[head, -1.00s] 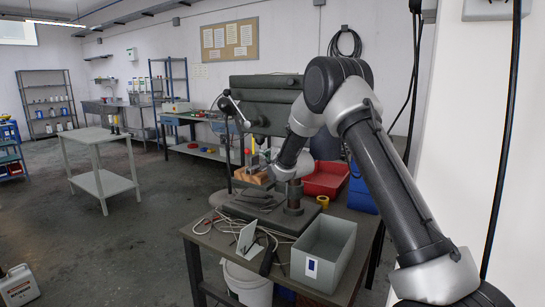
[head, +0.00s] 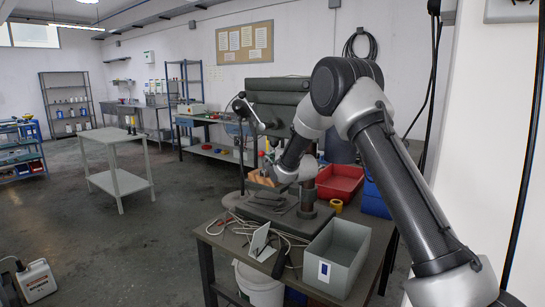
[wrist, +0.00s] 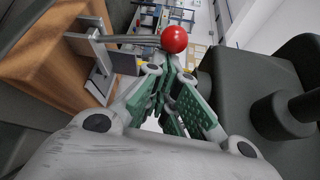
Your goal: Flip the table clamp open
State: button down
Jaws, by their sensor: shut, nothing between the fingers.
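The clamp shows in the wrist view as a grey metal lever (wrist: 125,40) with a red ball knob (wrist: 174,39) at its end. Its metal bracket stands against a wooden block (wrist: 62,58) at the left. My gripper (wrist: 170,75), with green finger pads, is shut and empty, its fingertips just below the knob in the picture. I cannot tell whether they touch it. In the head view my gripper (head: 270,163) is beside the wooden block (head: 258,180) at the drill press, and the clamp is too small there to make out clearly.
The dark drill press (head: 277,104) stands behind my gripper, with its column to the right. A grey bin (head: 338,255), a red bin (head: 340,180), a yellow roll (head: 337,206) and loose cables share the workbench. A light table (head: 115,138) stands apart at the left.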

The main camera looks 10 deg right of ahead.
jog(key=shift+s+a+n+t, duration=0.25)
jog(key=shift+n+t, duration=0.05)
jog(key=shift+n, duration=0.2)
jog(key=s+a+f+n+t+y, duration=0.2)
jog(key=s+a+n+t+y, duration=0.1)
jog(key=n, duration=0.7)
jog(key=shift+s+a+f+t+y, duration=0.3)
jog(key=shift+s+a+f+y, duration=0.15)
jog(key=shift+s+a, duration=0.35)
jog(key=v, duration=0.7)
jog(key=shift+s, duration=0.2)
jog(key=shift+f, duration=0.1)
